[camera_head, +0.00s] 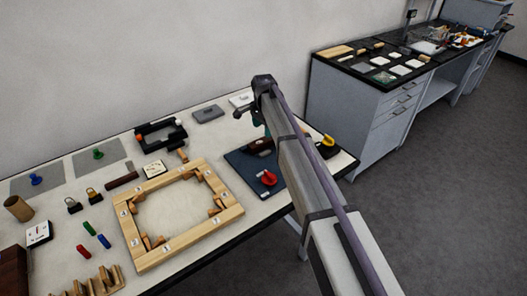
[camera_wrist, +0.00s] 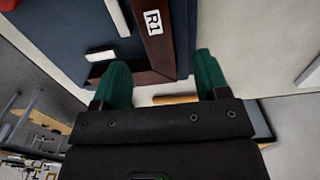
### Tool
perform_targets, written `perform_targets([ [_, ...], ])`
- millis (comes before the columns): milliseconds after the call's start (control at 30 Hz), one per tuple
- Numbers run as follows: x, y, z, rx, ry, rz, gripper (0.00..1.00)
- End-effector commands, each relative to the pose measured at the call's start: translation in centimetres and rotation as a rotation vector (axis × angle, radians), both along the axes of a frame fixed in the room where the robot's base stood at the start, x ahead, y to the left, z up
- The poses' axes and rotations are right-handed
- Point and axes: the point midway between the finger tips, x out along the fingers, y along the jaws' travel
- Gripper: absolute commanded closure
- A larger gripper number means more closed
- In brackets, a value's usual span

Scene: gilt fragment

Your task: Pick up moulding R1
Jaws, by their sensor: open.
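Moulding R1 (camera_wrist: 153,50) is a dark brown piece with a white "R1" label, bent in an L at its near end. It lies on a dark blue mat (camera_wrist: 60,30). In the head view moulding R1 (camera_head: 259,146) shows small and partly hidden by my arm. My gripper (camera_wrist: 160,58) is open, with its two green fingers on either side of the labelled leg in the wrist view. The left finger overlaps the short leg in the picture. I cannot tell the height of the fingers above the moulding or whether they touch it.
A wooden frame (camera_head: 190,250) with small blocks lies to the left. A grey block (camera_head: 208,114) is behind. A dark-topped cabinet (camera_head: 350,100) stands beyond.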

Motion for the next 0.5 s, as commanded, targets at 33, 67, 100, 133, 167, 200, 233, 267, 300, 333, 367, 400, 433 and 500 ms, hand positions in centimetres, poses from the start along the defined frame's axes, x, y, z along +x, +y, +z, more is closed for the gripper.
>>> perform_targets([
  [33,0.0,0.0,-0.9,0.000,0.000,0.000,0.32],
  [67,0.0,0.0,-0.8,0.000,0.000,0.000,0.32],
  [100,0.0,0.0,-0.7,0.000,0.000,0.000,0.32],
  [133,0.0,0.0,-0.6,0.000,0.000,0.000,0.32],
  [167,0.0,0.0,-0.8,0.000,0.000,0.000,0.32],
  [200,-0.1,0.0,-1.3,0.000,0.000,0.001,0.32],
  [233,-0.1,0.0,-1.8,0.000,0.000,0.001,0.32],
  [267,-0.2,0.0,-2.4,0.000,0.000,0.001,0.32],
  [300,-0.2,0.0,-3.3,0.000,0.000,0.001,0.32],
  [333,-0.3,0.0,-4.0,0.000,0.000,0.001,0.32],
  [367,-0.4,0.0,-4.7,0.000,0.000,0.001,0.32],
  [400,-0.4,0.0,-5.4,0.000,0.000,0.001,0.32],
  [433,-0.3,0.0,-5.8,0.000,0.000,0.001,0.32],
  [500,-0.3,0.0,-6.1,0.000,0.000,0.001,0.32],
])
